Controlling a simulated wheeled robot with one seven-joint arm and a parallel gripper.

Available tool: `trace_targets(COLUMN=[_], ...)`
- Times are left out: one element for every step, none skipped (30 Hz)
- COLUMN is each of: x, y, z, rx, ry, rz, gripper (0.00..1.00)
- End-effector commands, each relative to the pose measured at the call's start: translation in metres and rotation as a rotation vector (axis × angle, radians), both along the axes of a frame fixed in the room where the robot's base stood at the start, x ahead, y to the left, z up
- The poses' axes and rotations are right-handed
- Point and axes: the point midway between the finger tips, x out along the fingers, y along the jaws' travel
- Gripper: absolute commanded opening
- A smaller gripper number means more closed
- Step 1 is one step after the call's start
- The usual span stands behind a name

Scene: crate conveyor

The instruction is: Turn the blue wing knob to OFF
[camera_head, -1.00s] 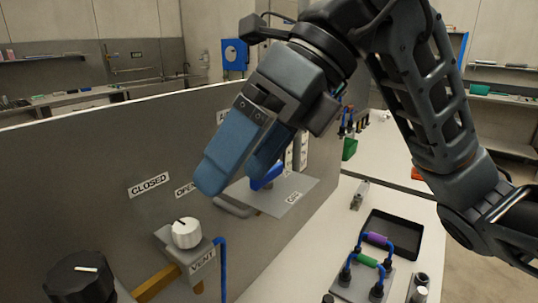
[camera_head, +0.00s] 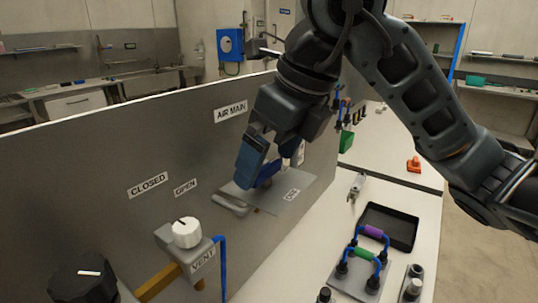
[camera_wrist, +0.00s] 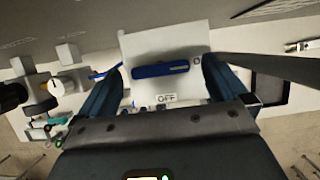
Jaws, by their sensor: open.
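The blue wing knob (camera_head: 267,173) sits on a grey plate (camera_head: 297,181) in front of the panel, under the AIR MAIN label (camera_head: 230,112). In the wrist view the blue wing knob (camera_wrist: 160,69) lies as a bar across the picture, with the OFF label (camera_wrist: 166,98) below its middle. A second label, partly hidden, is near its right end. My gripper (camera_head: 260,163) is open over the knob. In the wrist view its blue fingers stand left and right of the knob's ends, with gaps; contact is not visible. In the head view the fingers partly hide the knob.
A white VENT knob (camera_head: 186,232) and a black knob (camera_head: 83,279) are at the near left. The grey panel (camera_head: 100,165) rises behind the knobs. On the bench to the right are a black tray (camera_head: 390,227) and a plate with purple and green handles (camera_head: 361,270).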

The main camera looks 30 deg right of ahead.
Motion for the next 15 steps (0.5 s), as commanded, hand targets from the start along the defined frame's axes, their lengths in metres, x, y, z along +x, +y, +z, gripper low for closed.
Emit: trace_targets(x=[0.001,0.0017,0.0022,0.0025,0.0028,0.0029,0.003,0.003,0.0031,0.0031,0.0031,0.0031,0.003,0.003,0.003], y=[0.0007,0.001,0.0013,0.0015,0.0016,0.0016,0.0017,0.0016,0.0016,0.0016,0.0016,0.0016,0.0016,0.0016,0.0016], z=[-0.0035,-0.0052,-0.0067,-0.0075,-0.0079,-0.0083,-0.0084,-0.0084,-0.0083,-0.0083,-0.0083,-0.0083,-0.0082,-0.0082,-0.0082], rx=[0.001,0.001,0.001,0.001,0.001,0.001,0.001,0.0,0.0,0.0,0.001,0.0,0.001,0.001,0.001], ry=[0.001,0.001,0.0,0.0,0.0,0.0,0.0,-0.001,-0.001,-0.001,-0.001,-0.001,-0.001,-0.001,-0.001], rz=[-0.001,-0.001,-0.001,-0.001,0.0,0.0,0.0,0.0,0.0,0.0,0.0,0.0,0.0,0.0,0.0], gripper=[1.0,1.0,1.0,1.0,1.0,1.0,1.0,1.0,1.0,1.0,1.0,0.99,0.96,0.93,0.89])
